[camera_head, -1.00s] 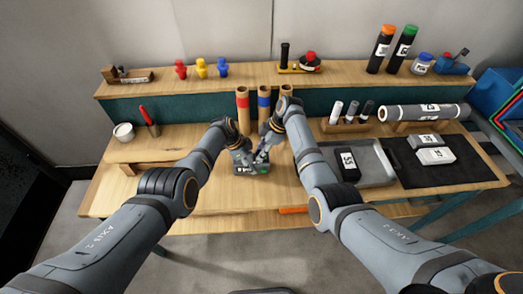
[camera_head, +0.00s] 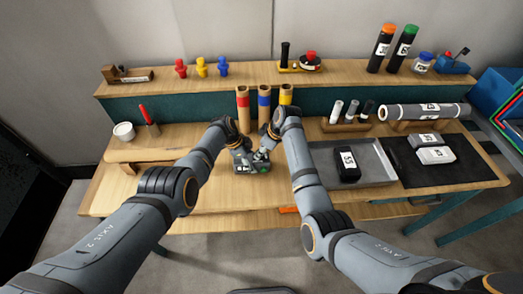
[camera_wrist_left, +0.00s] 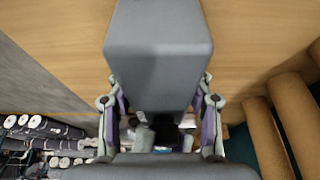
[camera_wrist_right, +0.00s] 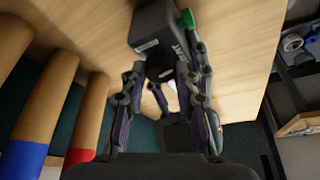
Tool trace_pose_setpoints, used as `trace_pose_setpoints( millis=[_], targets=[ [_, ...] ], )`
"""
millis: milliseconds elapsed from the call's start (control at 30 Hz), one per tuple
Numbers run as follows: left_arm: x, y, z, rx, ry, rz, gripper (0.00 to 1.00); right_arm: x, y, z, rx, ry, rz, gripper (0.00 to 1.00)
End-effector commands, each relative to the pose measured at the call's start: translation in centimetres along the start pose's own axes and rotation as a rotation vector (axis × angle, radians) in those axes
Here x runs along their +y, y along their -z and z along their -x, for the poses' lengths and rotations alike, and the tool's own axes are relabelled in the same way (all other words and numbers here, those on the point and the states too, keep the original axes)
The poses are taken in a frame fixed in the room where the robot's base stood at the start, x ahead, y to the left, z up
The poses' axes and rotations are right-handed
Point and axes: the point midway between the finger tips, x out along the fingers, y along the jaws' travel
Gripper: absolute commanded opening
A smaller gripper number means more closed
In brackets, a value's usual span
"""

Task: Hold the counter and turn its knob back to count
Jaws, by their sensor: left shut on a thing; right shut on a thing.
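The counter (camera_head: 251,168) is a small dark grey box at the front middle of the bench. My left gripper (camera_head: 240,154) is shut on its body; in the left wrist view the grey counter (camera_wrist_left: 158,50) fills the space between the fingers. My right gripper (camera_head: 261,156) is at the counter's right side. In the right wrist view the counter (camera_wrist_right: 160,28) shows a printed label and a green part (camera_wrist_right: 187,18). There the right fingers are shut around its dark round knob (camera_wrist_right: 160,72). The counter's display cannot be read.
Cardboard tubes with red (camera_head: 242,102), blue (camera_head: 264,101) and yellow (camera_head: 286,96) bands stand close behind the grippers. A grey tray (camera_head: 375,168) with a black labelled box (camera_head: 347,164) lies to the right. The bench front left is clear.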

Motion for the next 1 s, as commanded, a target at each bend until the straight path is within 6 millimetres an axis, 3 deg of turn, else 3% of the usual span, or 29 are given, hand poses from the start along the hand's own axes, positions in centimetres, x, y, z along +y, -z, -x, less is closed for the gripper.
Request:
trace_pose_setpoints(
  millis=[333, 367, 500, 833, 1000],
  targets=[
    [0.0, 0.0, 0.0, 0.000, 0.001, 0.000, 0.08, 0.0, -0.1, 0.0, -0.001, 0.000, -0.002, 0.00],
    [0.0, 0.0, 0.0, 0.000, 0.001, 0.000, 0.08, 0.0, -0.1, 0.0, -0.001, 0.000, -0.002, 0.35],
    [0.0, 0.0, 0.0, 0.000, 0.001, 0.000, 0.08, 0.0, -0.1, 0.0, -0.001, 0.000, -0.001, 0.54],
    [0.0, 0.0, 0.0, 0.000, 0.001, 0.000, 0.08, 0.1, 0.0, 0.3, 0.001, -0.002, -0.001, 0.54],
    [0.0, 0.0, 0.0, 0.000, 0.001, 0.000, 0.08, 0.1, 0.0, 3.1, 0.002, -0.004, -0.001, 0.54]
  ],
)
